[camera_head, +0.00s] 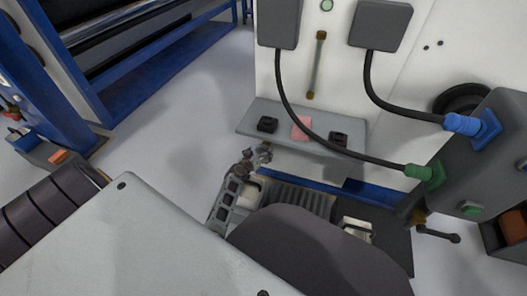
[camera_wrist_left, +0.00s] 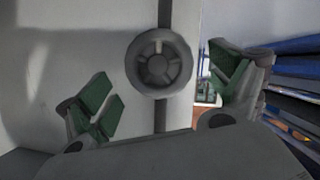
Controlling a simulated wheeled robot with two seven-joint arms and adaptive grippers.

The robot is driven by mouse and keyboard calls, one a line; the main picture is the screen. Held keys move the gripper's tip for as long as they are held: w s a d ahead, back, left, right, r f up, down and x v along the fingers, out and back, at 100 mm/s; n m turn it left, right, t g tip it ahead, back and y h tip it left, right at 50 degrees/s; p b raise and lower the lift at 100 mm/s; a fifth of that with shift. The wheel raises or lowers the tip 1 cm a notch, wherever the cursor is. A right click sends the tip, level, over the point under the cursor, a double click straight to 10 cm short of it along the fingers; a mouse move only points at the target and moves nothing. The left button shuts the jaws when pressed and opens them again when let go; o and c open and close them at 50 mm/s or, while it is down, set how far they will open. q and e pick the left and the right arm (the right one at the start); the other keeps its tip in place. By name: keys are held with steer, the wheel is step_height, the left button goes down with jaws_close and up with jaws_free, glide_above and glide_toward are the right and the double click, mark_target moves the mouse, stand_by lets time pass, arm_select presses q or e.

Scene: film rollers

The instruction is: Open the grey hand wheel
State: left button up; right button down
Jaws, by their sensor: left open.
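The grey hand wheel (camera_wrist_left: 159,63) is a round, spoked wheel in the upper middle of the left wrist view. It sits in front of a dark vertical strip on a pale panel. My left gripper (camera_wrist_left: 162,82) is open, with a green-padded finger to either side of the wheel in the picture. The fingers appear apart from the wheel, and nothing is held. I cannot make out the hand wheel clearly there. My right gripper is not in view.
A grey shelf (camera_head: 222,126) projects from the white machine wall, with a pink block (camera_head: 301,127) on it. Black hoses run to a blue connector (camera_head: 463,124) and a green connector (camera_head: 418,172). A blue-framed machine (camera_head: 140,85) stands left, with open floor between.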

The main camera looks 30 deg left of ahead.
mark_target(262, 151)
arm_select(q)
steer(key=shift+b+x, duration=0.6)
steer(key=shift+x, duration=1.05)
steer(key=shift+w+f, duration=0.15)
steer(key=shift+w, duration=0.25)
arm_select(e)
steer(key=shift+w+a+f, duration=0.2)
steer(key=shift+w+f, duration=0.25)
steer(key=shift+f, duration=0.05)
arm_select(q)
steer(key=c, duration=1)
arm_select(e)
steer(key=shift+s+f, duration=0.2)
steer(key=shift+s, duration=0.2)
arm_select(q)
steer(key=shift+m, duration=0.4)
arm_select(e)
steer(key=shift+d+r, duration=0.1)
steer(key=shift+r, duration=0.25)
arm_select(q)
steer(key=shift+y, duration=0.4)
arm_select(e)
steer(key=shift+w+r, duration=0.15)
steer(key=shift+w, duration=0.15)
